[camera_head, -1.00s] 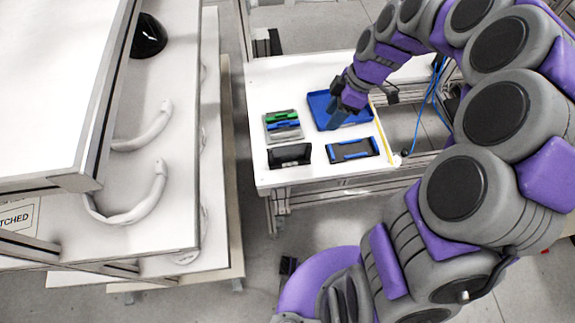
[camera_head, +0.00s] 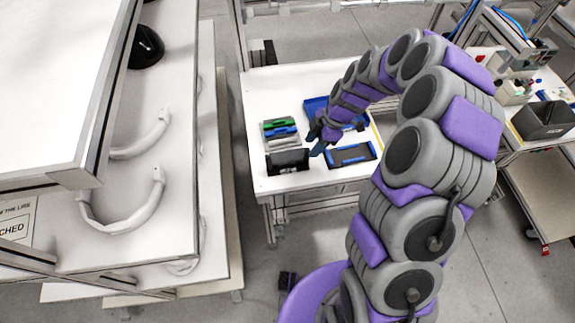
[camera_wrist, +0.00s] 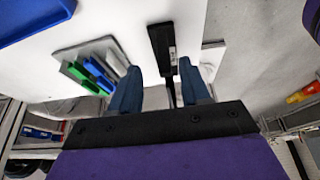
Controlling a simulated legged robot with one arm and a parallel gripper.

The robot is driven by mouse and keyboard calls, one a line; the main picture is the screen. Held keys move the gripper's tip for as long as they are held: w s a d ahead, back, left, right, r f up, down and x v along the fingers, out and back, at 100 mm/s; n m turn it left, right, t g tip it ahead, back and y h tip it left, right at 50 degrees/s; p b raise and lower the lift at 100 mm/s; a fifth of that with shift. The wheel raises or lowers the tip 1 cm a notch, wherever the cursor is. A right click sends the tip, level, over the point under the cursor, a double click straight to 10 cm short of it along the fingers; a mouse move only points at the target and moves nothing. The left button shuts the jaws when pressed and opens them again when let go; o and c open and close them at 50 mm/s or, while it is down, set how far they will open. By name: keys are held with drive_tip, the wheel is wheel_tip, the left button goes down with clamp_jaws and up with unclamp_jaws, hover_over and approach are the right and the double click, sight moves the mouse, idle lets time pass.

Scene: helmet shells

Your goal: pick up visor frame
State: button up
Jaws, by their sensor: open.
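My gripper (camera_head: 318,138) is over the white table, and its blue fingers are spread apart with nothing held in the wrist view (camera_wrist: 160,88). A dark black piece (camera_wrist: 160,48) shows beyond and between the fingertips, apart from them as far as I can tell. The black holder (camera_head: 288,161) stands at the table's front left, just left of and below my gripper. Two white curved bands (camera_head: 122,212) lie on the rack shelf at left. I cannot tell for sure which of these things is the visor frame.
The white table (camera_head: 263,87) bears a grey holder with green and blue pieces (camera_head: 281,130), a blue tray (camera_head: 315,103) partly hidden by my arm, and a blue-edged black frame (camera_head: 351,154). The rack (camera_head: 185,180) stands left of the table. A dark bin (camera_head: 545,119) is at right.

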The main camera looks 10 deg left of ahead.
sight(306, 154)
drive_tip(key=shift+s+b+x, duration=0.15)
drive_tip(key=shift+b+x, duration=0.25)
drive_tip(key=shift+x, duration=1.35)
drive_tip(key=shift+s+b+x, duration=0.15)
drive_tip(key=shift+b+x, duration=0.2)
drive_tip(key=shift+x, duration=1.4)
drive_tip(key=shift+a+r, duration=0.15)
clamp_jaws()
